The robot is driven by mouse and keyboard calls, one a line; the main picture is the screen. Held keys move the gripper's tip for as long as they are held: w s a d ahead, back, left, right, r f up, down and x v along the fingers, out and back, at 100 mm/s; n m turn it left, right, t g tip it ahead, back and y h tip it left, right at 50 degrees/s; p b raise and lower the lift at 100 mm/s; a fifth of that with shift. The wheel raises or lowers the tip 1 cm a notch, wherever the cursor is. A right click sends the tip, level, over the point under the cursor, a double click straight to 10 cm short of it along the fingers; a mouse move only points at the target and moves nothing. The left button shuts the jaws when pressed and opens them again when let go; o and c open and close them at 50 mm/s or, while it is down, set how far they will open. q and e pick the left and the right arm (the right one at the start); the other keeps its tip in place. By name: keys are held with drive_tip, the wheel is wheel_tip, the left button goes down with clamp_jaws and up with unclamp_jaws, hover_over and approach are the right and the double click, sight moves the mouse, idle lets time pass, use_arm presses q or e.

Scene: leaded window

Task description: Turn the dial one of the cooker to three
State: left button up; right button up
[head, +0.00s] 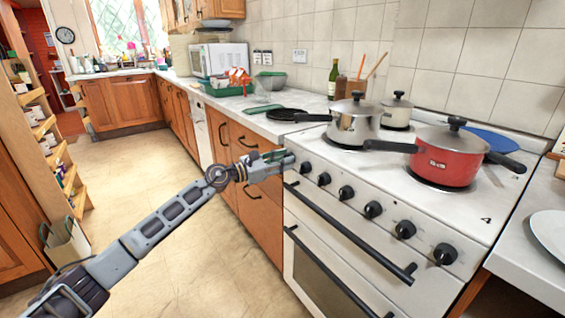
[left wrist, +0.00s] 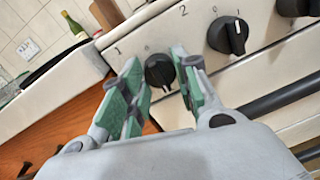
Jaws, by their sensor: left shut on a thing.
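The cooker (head: 465,210) is white, with a row of black dials along its sloped front panel. Dial one (left wrist: 158,71) is the leftmost, a round black knob beside a printed 1 and a small 0 in the left wrist view. My left gripper (head: 287,160) reaches the panel's left end. In the left wrist view its green-padded fingers stand on either side of dial one, shut on it. A second dial (left wrist: 227,36) is to the right, by a printed 2. My right gripper is not in view.
Oven door handles (head: 350,235) project below the dials. A black pan (head: 288,114) and a bottle (head: 333,80) are on the counter. The floor in front is clear.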

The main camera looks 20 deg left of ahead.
use_arm(q)
drive_tip(key=shift+d+f, duration=0.1)
drive_tip(key=shift+f, duration=0.25)
drive_tip(key=o, duration=1)
drive_tip(key=shift+c, duration=0.2)
drive_tip(key=shift+o, duration=0.3)
drive_tip(key=shift+r, duration=0.15)
drive_tip(key=shift+a, duration=0.2)
drive_tip(key=v, duration=1.1)
drive_tip(key=shift+s+a, duration=0.2)
drive_tip(key=shift+s, duration=0.15)
